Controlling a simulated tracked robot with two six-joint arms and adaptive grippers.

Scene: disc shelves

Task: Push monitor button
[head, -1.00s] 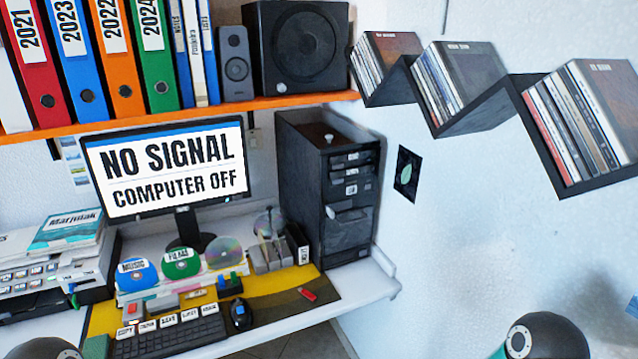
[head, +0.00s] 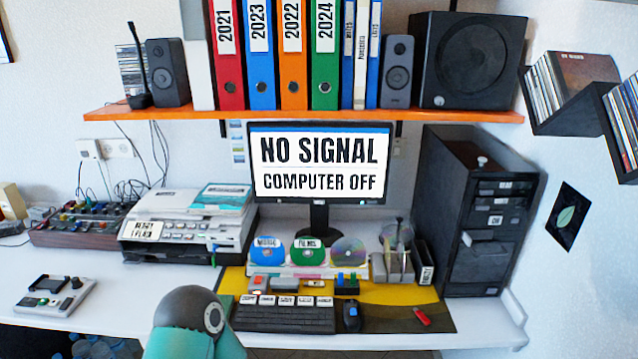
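The monitor (head: 319,165) stands upright at the back of the desk, under the orange shelf. Its screen is lit and reads "NO SIGNAL COMPUTER OFF". A small button on its frame is too small to make out. The black computer tower (head: 475,215) stands on the desk to the right of the monitor. One of my arm links shows at the bottom, in front of the desk. Neither of my grippers is in view.
A keyboard (head: 284,318) and a mouse (head: 351,317) lie in front of the monitor. Discs labelled "MUSIC" (head: 268,251) and "FILMS" (head: 307,252) stand behind them. A printer (head: 187,225) is at left. The orange shelf (head: 440,115) overhangs the desk. Disc shelves (head: 575,95) hang at right.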

